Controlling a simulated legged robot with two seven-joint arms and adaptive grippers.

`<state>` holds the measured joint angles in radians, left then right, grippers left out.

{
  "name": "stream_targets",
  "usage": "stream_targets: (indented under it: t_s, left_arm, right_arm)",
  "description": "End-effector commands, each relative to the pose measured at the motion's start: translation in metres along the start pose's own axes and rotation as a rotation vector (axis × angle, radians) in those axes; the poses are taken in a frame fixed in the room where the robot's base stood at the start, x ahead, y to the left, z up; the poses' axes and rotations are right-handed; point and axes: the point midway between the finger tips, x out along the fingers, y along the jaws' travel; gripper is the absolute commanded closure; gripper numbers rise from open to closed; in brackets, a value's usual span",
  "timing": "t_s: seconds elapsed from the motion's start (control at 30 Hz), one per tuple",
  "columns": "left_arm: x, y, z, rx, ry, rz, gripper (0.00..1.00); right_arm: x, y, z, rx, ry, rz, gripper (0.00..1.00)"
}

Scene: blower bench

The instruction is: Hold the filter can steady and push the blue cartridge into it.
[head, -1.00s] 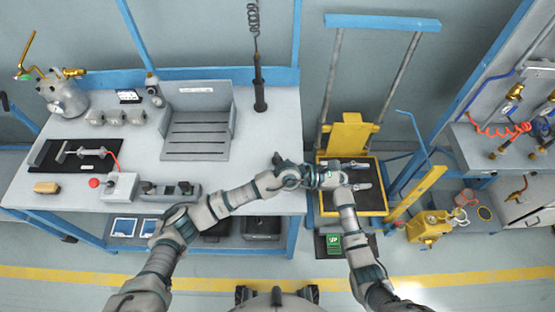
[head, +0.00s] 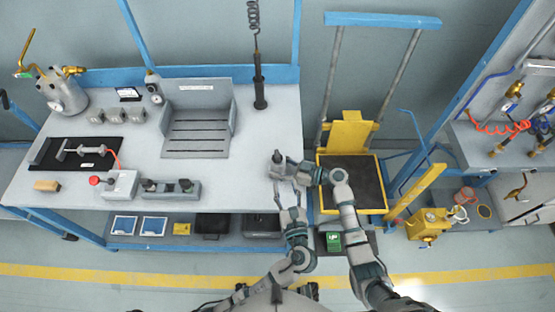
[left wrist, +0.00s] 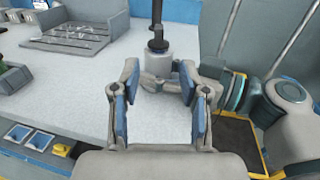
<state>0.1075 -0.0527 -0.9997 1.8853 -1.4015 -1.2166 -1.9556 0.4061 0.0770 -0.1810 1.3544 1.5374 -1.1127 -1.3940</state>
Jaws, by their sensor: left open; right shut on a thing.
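A light grey can-like piece with a dark top (head: 277,157) is held near the right front of the grey bench; it also shows in the left wrist view (left wrist: 157,63). I take it to be the filter can. My right gripper (head: 281,170) is shut on it, coming in from the right. My left gripper (head: 289,193) is open just in front of it. In the left wrist view its blue-padded fingers (left wrist: 158,82) are spread, empty, with the can ahead between and beyond the tips. I cannot make out the blue cartridge in either view.
A dark hanging tool (head: 259,82) stands behind the can. A slotted grey fixture (head: 198,140) and a switch box (head: 170,190) are to the left. A yellow trolley (head: 347,135) stands right of the bench (head: 245,165). The bench's middle is clear.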

Motion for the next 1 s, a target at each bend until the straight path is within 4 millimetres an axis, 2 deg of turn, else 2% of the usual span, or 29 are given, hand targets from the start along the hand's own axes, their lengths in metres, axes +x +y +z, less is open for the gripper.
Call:
stream_targets:
  t_s: [0.03,0.2,0.43,0.7,1.0]
  left_arm:
    - [0.01,0.0,0.001,0.0,-0.003,0.001,0.55]
    - [0.041,0.0,0.0,0.0,-0.003,-0.001,0.55]
    - [0.061,0.0,0.002,-0.001,-0.004,-0.002,0.55]
    - [0.1,0.003,0.005,-0.001,-0.003,-0.002,0.55]
    - [0.105,0.002,0.005,-0.003,-0.002,-0.004,0.55]
  right_arm:
    - [-0.001,-0.002,0.009,0.008,-0.015,-0.002,0.66]
    - [-0.001,-0.002,0.009,0.008,-0.015,-0.002,0.66]
    - [-0.001,-0.002,0.009,0.008,-0.015,-0.001,0.66]
    - [-0.001,-0.002,0.009,0.008,-0.015,-0.001,0.66]
    - [-0.001,-0.002,0.009,0.008,-0.015,-0.001,0.66]
